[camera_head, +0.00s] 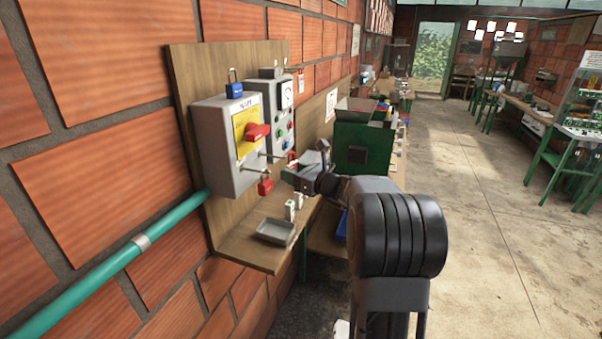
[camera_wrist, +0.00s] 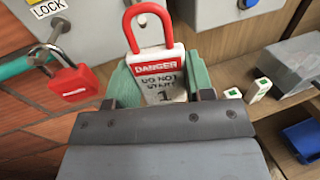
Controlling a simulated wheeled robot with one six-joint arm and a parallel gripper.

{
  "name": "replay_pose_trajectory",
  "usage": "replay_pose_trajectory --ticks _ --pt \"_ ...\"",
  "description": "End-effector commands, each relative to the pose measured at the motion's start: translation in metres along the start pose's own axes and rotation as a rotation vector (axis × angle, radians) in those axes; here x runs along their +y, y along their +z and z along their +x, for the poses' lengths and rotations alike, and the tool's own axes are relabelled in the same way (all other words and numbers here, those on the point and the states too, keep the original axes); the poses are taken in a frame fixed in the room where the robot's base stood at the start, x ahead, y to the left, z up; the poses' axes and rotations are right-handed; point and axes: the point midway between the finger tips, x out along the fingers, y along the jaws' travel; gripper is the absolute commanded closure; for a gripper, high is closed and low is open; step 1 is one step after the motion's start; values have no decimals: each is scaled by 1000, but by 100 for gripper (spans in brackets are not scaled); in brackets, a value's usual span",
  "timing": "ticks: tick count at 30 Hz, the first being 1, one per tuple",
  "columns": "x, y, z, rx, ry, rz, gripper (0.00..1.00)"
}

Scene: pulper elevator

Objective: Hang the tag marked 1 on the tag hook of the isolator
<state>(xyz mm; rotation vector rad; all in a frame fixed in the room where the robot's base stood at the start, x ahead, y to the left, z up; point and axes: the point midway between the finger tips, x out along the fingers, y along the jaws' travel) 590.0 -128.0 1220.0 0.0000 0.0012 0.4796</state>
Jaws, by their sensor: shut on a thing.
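The tag marked 1 (camera_wrist: 162,75) is white with a red DANGER band, "DO NOT START" lettering and a red loop on top. My gripper (camera_wrist: 160,85) is shut on its body, with the loop upright and free above the jaws. In the head view my gripper (camera_head: 308,180) is just right of and in front of the isolator (camera_head: 224,160), a grey box with a yellow plate and red handle. Two hooks stick out low on the isolator. The left one carries a red padlock (camera_head: 265,186). The right one (camera_head: 276,158) looks bare and shows in the wrist view (camera_wrist: 247,4).
A blue padlock (camera_head: 234,88) is on top of the isolator. Below are a shelf with a grey tray (camera_head: 275,232) and two small white-and-green blocks (camera_wrist: 257,89). A grey control box (camera_head: 281,120) stands behind the isolator. A green machine (camera_head: 362,146) is to the right.

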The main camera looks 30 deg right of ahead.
Motion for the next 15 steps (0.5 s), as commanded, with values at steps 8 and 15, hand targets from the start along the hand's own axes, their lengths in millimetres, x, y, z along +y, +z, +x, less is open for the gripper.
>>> replay_pose_trajectory --ticks 8,15 --pt "5 -1 17 0 1 -1 74" --pt "8 -7 29 0 0 0 74"
